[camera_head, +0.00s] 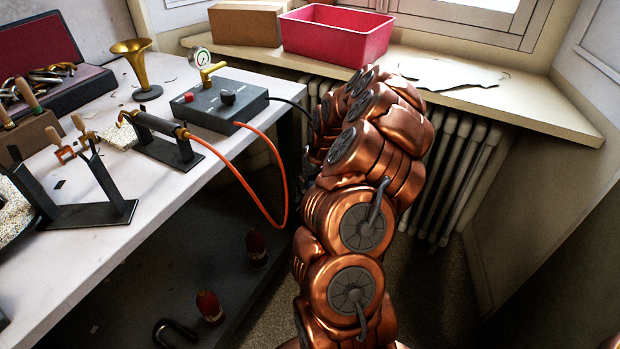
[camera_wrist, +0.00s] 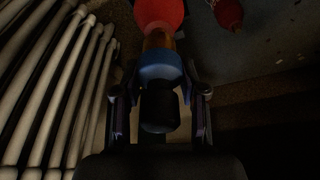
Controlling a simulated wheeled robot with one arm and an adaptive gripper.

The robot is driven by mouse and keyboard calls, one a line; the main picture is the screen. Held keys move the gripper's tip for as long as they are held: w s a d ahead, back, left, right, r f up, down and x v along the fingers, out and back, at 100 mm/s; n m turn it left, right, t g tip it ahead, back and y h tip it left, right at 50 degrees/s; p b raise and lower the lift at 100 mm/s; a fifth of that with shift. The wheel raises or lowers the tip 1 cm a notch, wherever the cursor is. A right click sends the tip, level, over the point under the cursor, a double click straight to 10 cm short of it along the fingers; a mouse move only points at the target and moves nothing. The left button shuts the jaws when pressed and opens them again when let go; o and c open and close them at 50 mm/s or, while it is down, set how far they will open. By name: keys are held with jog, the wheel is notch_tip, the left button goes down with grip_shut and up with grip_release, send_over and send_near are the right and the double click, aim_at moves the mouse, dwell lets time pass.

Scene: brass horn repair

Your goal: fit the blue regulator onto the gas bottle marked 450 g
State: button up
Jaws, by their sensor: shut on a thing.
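In the wrist view my gripper (camera_wrist: 160,105) is shut on the blue regulator (camera_wrist: 161,68), its fingers on both sides of the blue collar and black end. Beyond the blue collar, in line with it, are a copper-coloured piece (camera_wrist: 159,40) and a large red rounded body (camera_wrist: 158,12), cut off by the frame's top. I cannot tell whether these parts are joined or only line up. A smaller red bottle (camera_wrist: 228,12) shows farther off. In the head view two red bottles, one nearer (camera_head: 209,305) and one farther (camera_head: 256,245), stand below the bench. No 450 g marking is readable. My arm hides the gripper there.
The workbench (camera_head: 100,240) at left carries a grey control box (camera_head: 213,103) with a gauge, a brass horn (camera_head: 136,65) and stands. An orange hose (camera_head: 233,172) loops off its edge. A radiator (camera_head: 465,175) sits beneath the sill, which holds a pink bin (camera_head: 335,36).

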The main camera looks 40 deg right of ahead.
jog(key=shift+f+b, duration=0.35)
jog(key=shift+f, duration=0.45)
dwell(1.1)
jog(key=o, duration=1.7)
jog(key=shift+c, duration=0.2)
jog(key=shift+r, duration=0.1)
jog(key=shift+r+p, duration=0.65)
jog(key=shift+r, duration=2.8)
